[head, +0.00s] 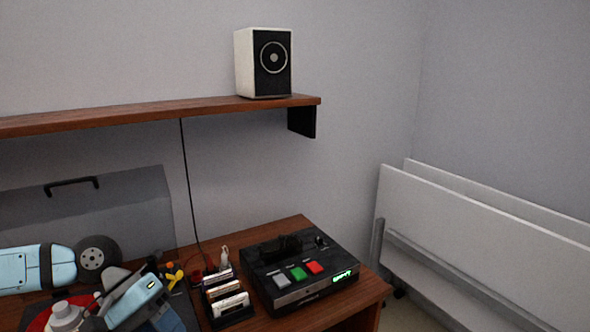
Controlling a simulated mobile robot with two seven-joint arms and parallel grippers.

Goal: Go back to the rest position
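A white speaker (244,64) with a black front stands upright near the right end of the wooden shelf (150,113). A black device (300,268) with grey, green and red buttons and a lit green display sits on the wooden table (287,225). Nothing is seen touching the speaker or the device.
A rack of cassettes (226,298) stands left of the device. A dark cable (187,175) hangs from the shelf. White panels (470,240) lean at right.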

